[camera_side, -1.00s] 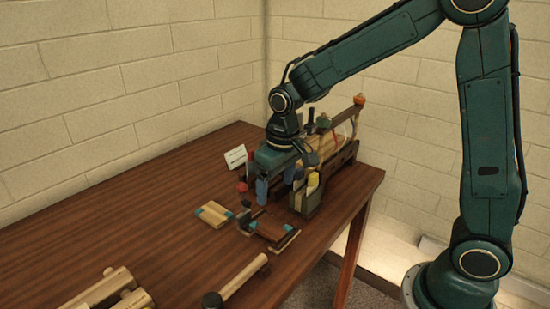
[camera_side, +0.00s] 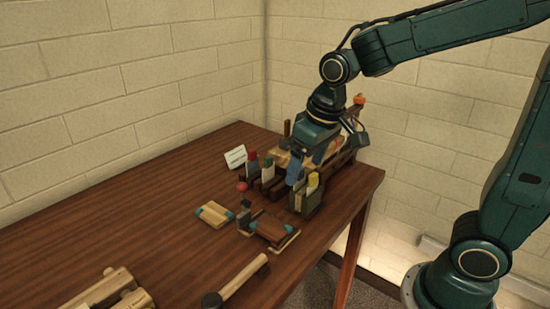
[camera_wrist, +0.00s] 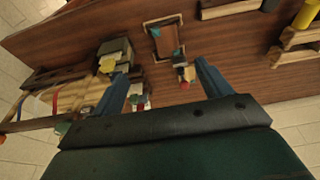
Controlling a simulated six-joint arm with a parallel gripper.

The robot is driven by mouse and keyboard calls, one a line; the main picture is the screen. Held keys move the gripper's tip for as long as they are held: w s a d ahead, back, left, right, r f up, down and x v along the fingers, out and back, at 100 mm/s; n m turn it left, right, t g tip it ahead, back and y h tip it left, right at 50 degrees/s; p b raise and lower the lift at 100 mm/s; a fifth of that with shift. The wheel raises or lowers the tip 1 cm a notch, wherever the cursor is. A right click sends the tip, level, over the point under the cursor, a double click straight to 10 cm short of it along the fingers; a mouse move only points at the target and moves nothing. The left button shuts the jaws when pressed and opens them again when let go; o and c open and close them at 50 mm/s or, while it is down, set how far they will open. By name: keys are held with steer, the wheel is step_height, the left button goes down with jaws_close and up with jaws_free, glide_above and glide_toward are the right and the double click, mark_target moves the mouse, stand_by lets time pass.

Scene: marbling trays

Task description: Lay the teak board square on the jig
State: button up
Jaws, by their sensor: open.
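The teak board, a reddish-brown piece with teal ends (camera_side: 271,228), lies on the pale-edged jig (camera_side: 287,242) near the table's right side. In the wrist view the board (camera_wrist: 166,42) sits inside the jig's light rim (camera_wrist: 162,20); I cannot tell whether it is exactly square. My gripper (camera_side: 308,167) is open and empty, above the rack and behind the jig in the side view. Its two blue fingers are apart in the wrist view (camera_wrist: 160,72), with nothing between the tips. The gripper and wrist hide part of the rack.
A light board with teal ends (camera_side: 213,214) lies left of the jig. A dark upright clamp-like piece (camera_side: 243,213) stands at the jig's left. A holder with a yellow-topped item (camera_side: 308,199) stands behind it. A mallet (camera_side: 238,284) lies in front.

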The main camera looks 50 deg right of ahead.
steer(key=s+r+t, duration=0.1)
steer(key=s+r, duration=0.1)
steer(key=s, duration=0.5)
steer(key=s+d+r+t, duration=0.1)
steer(key=s+r, duration=0.1)
steer(key=s, duration=0.5)
steer(key=shift+s+d+r+t, duration=0.25)
steer(key=shift+s+d+t, duration=0.05)
steer(key=shift+s+t, duration=0.1)
